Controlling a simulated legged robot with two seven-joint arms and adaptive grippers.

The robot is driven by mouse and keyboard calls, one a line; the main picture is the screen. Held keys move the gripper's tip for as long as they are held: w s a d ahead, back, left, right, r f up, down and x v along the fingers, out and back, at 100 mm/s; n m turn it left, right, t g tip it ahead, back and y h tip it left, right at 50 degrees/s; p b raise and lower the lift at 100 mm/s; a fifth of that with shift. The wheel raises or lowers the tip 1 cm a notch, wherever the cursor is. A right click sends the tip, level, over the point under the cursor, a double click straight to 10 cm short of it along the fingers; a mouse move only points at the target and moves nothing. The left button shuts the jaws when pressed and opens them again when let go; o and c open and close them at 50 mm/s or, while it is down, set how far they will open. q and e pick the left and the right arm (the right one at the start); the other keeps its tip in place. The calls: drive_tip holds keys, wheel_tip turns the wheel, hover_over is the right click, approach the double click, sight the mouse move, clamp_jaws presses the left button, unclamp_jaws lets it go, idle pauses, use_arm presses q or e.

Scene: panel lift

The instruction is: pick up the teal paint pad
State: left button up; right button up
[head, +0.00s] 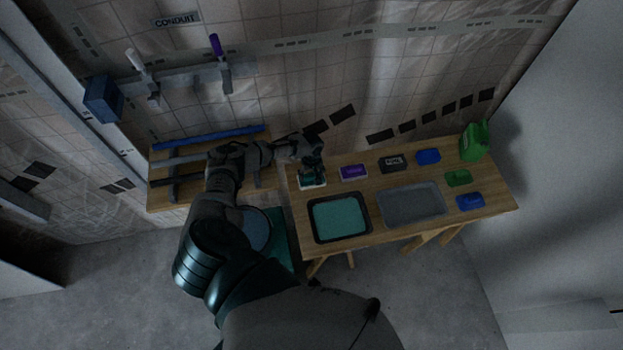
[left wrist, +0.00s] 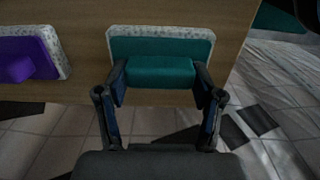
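The teal paint pad (left wrist: 160,45) has a white speckled edge and a teal block handle (left wrist: 160,72). In the head view the teal paint pad (head: 312,181) is at the left end of the right-hand wooden table, mostly under my left gripper (head: 311,164). In the left wrist view my left gripper (left wrist: 160,82) has one finger against each end of the handle, with no gap seen. It looks shut on the handle. The pad seems to rest on the tabletop. My right gripper is not in view.
A purple pad (head: 353,172) lies close to the right of the teal one. A teal-filled tray (head: 313,233) and a grey tray (head: 443,209) sit at the table's front. Black, blue and green items and a green jug (head: 474,142) stand farther right. A second table (head: 158,197) adjoins left.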

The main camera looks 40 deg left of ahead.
sight(312, 175)
use_arm(q)
drive_tip(key=shift+d, duration=0.1)
drive_tip(key=shift+c, duration=0.2)
drive_tip(key=shift+d, duration=0.1)
drive_tip(key=shift+d+r, duration=0.15)
drive_tip(key=shift+r, duration=0.1)
drive_tip(key=r, duration=0.6)
drive_tip(key=r+p, duration=0.1)
drive_tip(key=r, duration=0.2)
drive_tip(key=shift+a+r, duration=0.15)
drive_tip(key=shift+a, duration=0.1)
drive_tip(key=shift+d+r, duration=0.15)
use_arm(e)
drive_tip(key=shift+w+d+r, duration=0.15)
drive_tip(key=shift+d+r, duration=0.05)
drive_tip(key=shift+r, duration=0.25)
use_arm(q)
drive_tip(key=o, duration=0.4)
drive_tip(key=shift+c, duration=1.4)
